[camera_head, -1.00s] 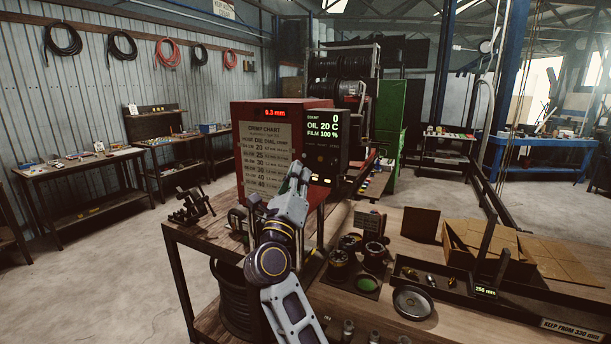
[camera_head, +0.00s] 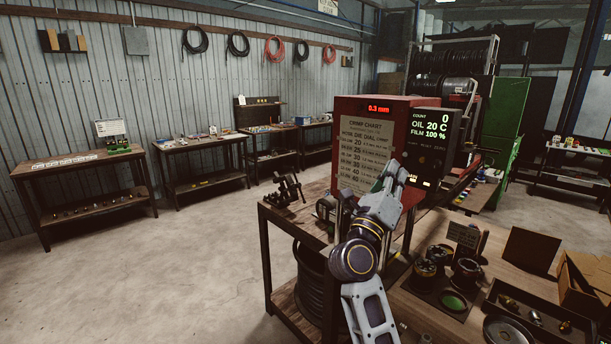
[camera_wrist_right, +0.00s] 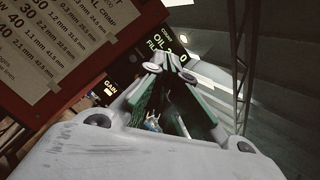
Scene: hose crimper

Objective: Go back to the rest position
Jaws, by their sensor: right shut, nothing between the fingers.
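My right gripper (camera_head: 391,176) stands up in front of the red crimper (camera_head: 402,106), near its chart side and below the dark display panel (camera_head: 431,138). In the right wrist view its fingers (camera_wrist_right: 171,62) come together at the tips, shut with nothing between them. The crimper's chart and lit display show beyond them. My left gripper is not in view.
The wooden bench (camera_head: 432,321) holds a die tray (camera_head: 447,298), a dark parts tray (camera_head: 528,325) and a cardboard box (camera_head: 583,285). A small dark stand (camera_head: 286,189) sits left of the crimper. Side tables (camera_head: 85,164) line the wall. The concrete floor at left is clear.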

